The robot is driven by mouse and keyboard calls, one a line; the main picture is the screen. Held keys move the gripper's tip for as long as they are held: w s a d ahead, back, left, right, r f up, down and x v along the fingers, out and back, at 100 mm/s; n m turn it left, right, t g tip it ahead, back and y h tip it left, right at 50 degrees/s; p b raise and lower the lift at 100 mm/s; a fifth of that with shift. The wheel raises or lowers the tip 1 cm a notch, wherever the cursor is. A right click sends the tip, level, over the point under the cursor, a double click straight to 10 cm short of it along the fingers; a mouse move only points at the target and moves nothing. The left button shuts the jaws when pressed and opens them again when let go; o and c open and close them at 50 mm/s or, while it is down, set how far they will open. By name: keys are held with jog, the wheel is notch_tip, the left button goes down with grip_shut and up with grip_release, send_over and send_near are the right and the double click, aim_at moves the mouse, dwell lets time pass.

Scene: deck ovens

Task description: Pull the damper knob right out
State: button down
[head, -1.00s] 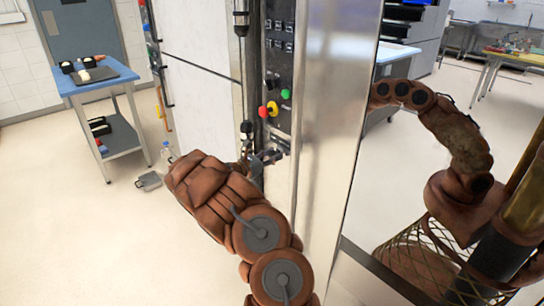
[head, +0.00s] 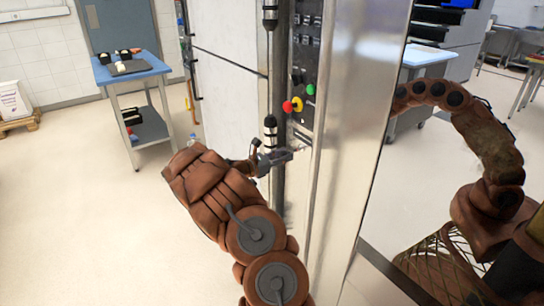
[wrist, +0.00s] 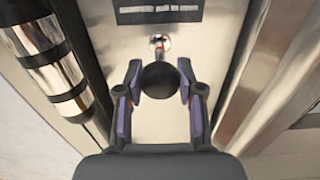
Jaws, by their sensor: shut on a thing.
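The damper knob (wrist: 160,80) is a black ball in the wrist view, on a short shiny rod (wrist: 159,45) that comes out of a metal panel under a dark label. My gripper (wrist: 160,70) has one finger on each side of the ball and is shut on it. A length of rod shows between the ball and the panel. In the head view, my gripper (head: 280,157) is at the narrow oven front, below the red and yellow buttons. The knob cannot be made out there.
A vertical bar with dark bands (wrist: 52,65) stands close left of my gripper in the wrist view. A polished steel edge (head: 362,110) rises at its right in the head view. A blue-topped trolley (head: 133,68) stands at the left, with open floor before it.

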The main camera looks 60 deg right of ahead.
jog(key=shift+w+a+f, duration=0.1)
jog(key=shift+a, duration=0.05)
jog(key=c, duration=0.9)
grip_release()
jog(key=shift+w+a, duration=0.1)
jog(key=shift+a, duration=0.05)
jog(key=shift+o, duration=1.1)
jog(key=v, duration=1.1)
jog(key=shift+a, duration=0.4)
jog(key=shift+w, duration=0.1)
